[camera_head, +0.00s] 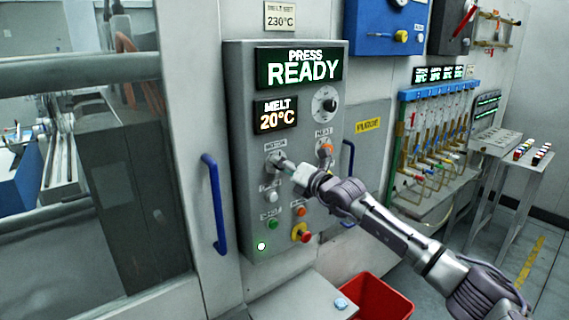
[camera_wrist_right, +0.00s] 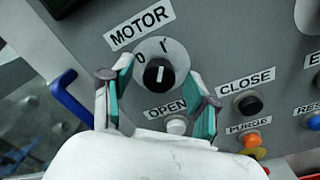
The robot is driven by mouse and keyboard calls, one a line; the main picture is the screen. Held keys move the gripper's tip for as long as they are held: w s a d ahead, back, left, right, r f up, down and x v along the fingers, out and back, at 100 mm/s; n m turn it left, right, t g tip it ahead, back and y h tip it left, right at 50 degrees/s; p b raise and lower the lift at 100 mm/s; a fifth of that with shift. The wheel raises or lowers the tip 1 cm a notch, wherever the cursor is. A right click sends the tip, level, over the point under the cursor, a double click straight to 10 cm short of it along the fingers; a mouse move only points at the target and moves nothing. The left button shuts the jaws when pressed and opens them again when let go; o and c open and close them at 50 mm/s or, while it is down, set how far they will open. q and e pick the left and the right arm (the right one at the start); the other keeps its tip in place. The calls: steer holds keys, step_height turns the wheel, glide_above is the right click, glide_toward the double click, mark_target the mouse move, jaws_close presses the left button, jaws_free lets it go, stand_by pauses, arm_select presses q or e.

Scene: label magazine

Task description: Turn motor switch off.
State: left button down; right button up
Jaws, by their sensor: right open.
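The motor switch (camera_wrist_right: 159,76) is a black round knob on a pale disc under the MOTOR label. Its white line points up at the I mark, with the 0 mark to the left. My right gripper (camera_wrist_right: 160,88) is open, with one teal-padded finger on each side of the knob; contact with it cannot be seen. In the head view the right gripper (camera_head: 287,167) is at the grey control panel (camera_head: 240,190), partly covering the motor switch (camera_head: 274,158). My left gripper is not in view.
The HEAT knob (camera_head: 326,150) is right of the motor switch. OPEN (camera_wrist_right: 176,125) and CLOSE (camera_wrist_right: 248,104) buttons sit below it, with a red emergency stop (camera_head: 303,234) lower down. A blue door handle (camera_head: 214,203) is left of the panel. A red bin (camera_head: 378,300) stands below.

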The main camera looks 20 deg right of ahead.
steer(key=shift+c, duration=0.4)
jaws_close()
steer(key=shift+f+n+b, duration=0.1)
steer(key=shift+n+b, duration=6.6)
steer(key=shift+b, duration=0.55)
steer(key=shift+a+n, duration=0.1)
steer(key=shift+n, duration=0.2)
